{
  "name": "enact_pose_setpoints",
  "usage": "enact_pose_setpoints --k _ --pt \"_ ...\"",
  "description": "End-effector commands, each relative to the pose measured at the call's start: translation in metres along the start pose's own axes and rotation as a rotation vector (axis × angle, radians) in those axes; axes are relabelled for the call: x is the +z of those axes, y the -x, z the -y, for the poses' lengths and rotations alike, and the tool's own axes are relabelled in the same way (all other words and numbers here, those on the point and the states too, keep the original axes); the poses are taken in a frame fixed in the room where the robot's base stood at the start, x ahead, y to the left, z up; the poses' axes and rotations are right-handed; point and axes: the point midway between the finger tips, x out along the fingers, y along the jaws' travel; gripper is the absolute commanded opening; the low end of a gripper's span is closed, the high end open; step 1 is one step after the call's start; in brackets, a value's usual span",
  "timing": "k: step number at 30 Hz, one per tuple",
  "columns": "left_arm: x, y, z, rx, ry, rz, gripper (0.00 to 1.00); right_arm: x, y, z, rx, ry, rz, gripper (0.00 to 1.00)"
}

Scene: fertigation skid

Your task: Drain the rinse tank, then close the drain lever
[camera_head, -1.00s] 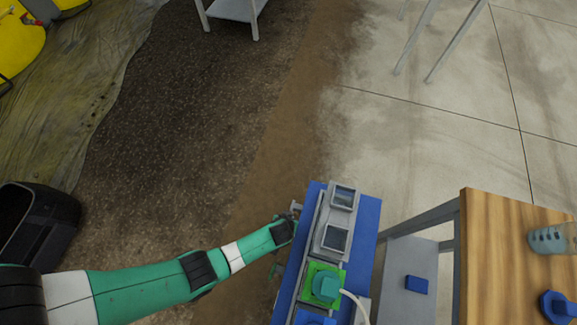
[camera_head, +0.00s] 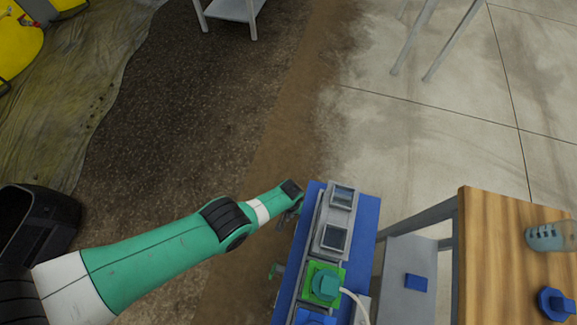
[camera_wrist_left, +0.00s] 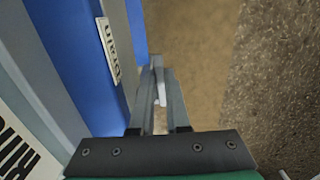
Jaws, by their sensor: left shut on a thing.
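The blue skid (camera_head: 366,232) stands at lower centre in the head view, with grey square-windowed units on top. My left gripper (camera_head: 297,207) is at its left side, near the upper end, partly hidden by the wrist. In the left wrist view my left gripper (camera_wrist_left: 160,82) is shut on a slim pale grey lever (camera_wrist_left: 161,88) beside the blue skid wall. A white panel with part of a word, "RIN" (camera_wrist_left: 18,148), shows at lower left. The tank's water level cannot be told. My right gripper is out of view.
A green block with a teal knob (camera_head: 325,284) and pale hose sits on the skid's near part. A wooden table (camera_head: 490,245) with a clear cup (camera_head: 547,237) stands right. A black bin (camera_head: 40,225) stands left. Floor left of the skid is clear.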

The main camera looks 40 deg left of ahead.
Motion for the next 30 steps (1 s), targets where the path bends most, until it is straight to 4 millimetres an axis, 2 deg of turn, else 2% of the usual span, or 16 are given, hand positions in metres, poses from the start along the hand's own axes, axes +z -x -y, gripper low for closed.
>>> enact_pose_setpoints --k 1,5,17,18,22,23,30 --pt "-0.0036 -0.0043 -0.0006 0.003 0.003 0.019 0.0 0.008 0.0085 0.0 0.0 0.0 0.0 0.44" --pt "-0.0042 -0.0006 -0.0001 0.004 0.001 0.062 0.0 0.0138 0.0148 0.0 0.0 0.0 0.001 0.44" --pt "-0.0031 0.0048 0.0008 0.004 0.0 0.084 0.0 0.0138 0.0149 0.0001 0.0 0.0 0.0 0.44" --pt "-0.0032 0.005 0.0007 0.004 0.0 0.083 0.17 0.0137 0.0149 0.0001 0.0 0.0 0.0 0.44" --pt "-0.0031 0.0049 0.0007 0.004 0.0 0.083 0.41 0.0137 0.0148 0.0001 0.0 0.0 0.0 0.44" --pt "-0.003 0.0048 0.0007 0.004 0.0 0.083 0.44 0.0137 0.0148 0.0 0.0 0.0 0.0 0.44" --pt "-0.0028 0.0045 0.0009 0.003 0.0 0.084 0.44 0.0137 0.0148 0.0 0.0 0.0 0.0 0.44"
